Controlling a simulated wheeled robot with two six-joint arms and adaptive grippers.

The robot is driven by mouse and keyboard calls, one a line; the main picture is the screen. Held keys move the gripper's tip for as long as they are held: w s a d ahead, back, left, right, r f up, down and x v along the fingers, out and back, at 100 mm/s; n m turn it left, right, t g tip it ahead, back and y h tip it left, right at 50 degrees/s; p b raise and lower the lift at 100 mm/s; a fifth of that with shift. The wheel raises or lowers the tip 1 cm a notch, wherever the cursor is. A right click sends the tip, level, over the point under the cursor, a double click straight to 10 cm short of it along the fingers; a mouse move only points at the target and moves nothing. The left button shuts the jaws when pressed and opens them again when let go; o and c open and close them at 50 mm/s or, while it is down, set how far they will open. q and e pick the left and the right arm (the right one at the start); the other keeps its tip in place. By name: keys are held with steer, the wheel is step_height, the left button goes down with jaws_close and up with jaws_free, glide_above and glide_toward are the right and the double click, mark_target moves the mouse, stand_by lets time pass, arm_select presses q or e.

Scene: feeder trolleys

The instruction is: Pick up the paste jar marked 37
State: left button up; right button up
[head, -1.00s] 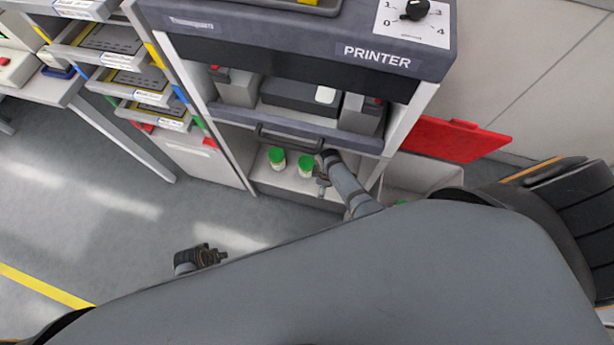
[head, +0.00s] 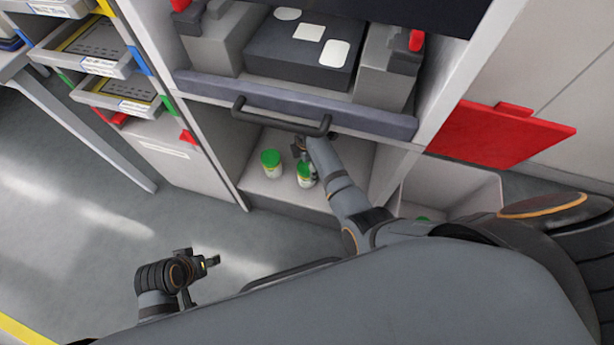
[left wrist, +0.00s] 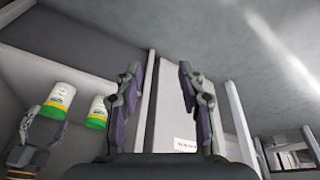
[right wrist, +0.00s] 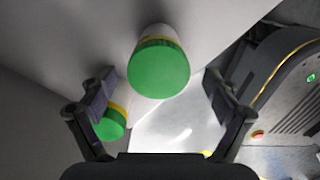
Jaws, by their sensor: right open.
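Two white jars with green lids stand on the lower shelf (head: 262,192) of the printer cabinet: a left jar (head: 270,163) and a right jar (head: 306,176). No number can be read on either. Both show in the left wrist view, one (left wrist: 58,101) nearer my right gripper and one (left wrist: 97,113) beside it. My right gripper (head: 301,152) is open at the right jar. In the right wrist view one jar (right wrist: 158,66) lies between the spread fingers, and the other (right wrist: 112,123) is partly behind a finger. My left gripper (head: 212,262) is open and empty, away from the shelf.
A drawer with a dark handle (head: 281,121) hangs just above my right arm. A red panel (head: 505,135) sticks out on the right, above a pale bin (head: 462,188) with something green inside. A feeder trolley (head: 100,65) stands left. The floor at left is clear.

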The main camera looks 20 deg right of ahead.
step_height(320, 180, down, 5)
steer(key=b, duration=0.3)
steer(key=shift+f+b, duration=0.25)
steer(key=shift+b, duration=0.05)
arm_select(q)
steer(key=w+f+t, duration=0.1)
steer(key=d+f+t, duration=0.1)
steer(key=f, duration=0.1)
steer(key=shift+w+d+t+h, duration=0.1)
steer(key=shift+w+t+h, duration=0.2)
steer(key=shift+w, duration=0.05)
arm_select(e)
steer(key=shift+w, duration=0.1)
steer(key=c, duration=1.8)
arm_select(q)
steer(key=shift+r, duration=0.15)
arm_select(e)
steer(key=shift+r, duration=0.2)
